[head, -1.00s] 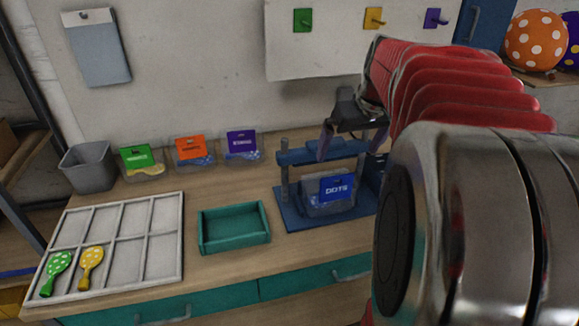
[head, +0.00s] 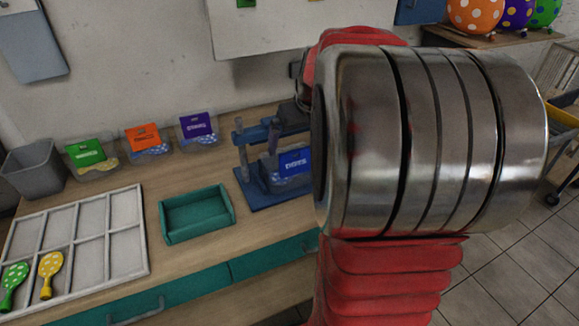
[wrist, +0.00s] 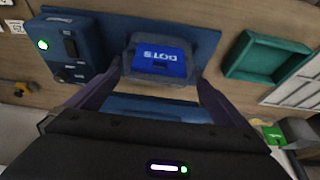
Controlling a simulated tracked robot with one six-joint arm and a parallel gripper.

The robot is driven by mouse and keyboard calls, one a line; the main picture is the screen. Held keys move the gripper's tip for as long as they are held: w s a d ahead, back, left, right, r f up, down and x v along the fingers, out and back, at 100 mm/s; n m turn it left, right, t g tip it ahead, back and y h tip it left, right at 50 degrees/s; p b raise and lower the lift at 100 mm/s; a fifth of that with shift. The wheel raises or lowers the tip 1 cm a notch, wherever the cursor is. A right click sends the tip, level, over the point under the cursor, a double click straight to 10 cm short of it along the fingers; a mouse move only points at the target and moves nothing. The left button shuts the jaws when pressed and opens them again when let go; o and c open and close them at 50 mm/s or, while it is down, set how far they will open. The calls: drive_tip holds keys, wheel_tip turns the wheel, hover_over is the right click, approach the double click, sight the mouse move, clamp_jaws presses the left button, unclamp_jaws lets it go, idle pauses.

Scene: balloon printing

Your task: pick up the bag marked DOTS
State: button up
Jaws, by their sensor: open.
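The bag marked DOTS (head: 293,162) has a blue label and a clear body, and stands on the blue press (head: 262,198). The wrist view shows the bag (wrist: 160,62) between the tips of my gripper (wrist: 158,74). The gripper is open, with one finger on each side of the bag. I cannot tell whether either finger touches it. In the head view my arm hides most of the gripper and the right part of the press; one finger shows left of the label.
The press's blue crossbar (wrist: 155,108) lies close to the fingers, and its control box (wrist: 78,45) stands beside them. A teal tray (head: 168,226), a divided white tray (head: 140,235) with balloons, a grey bin (head: 35,172) and three other bags stand to the left.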

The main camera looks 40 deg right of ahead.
sight(295, 150)
drive_tip(key=shift+s+x, duration=0.2)
drive_tip(key=shift+x, duration=2.35)
drive_tip(key=shift+d+f, duration=0.1)
drive_tip(key=shift+c, duration=0.3)
drive_tip(key=c, duration=1.5)
drive_tip(key=shift+o, duration=0.2)
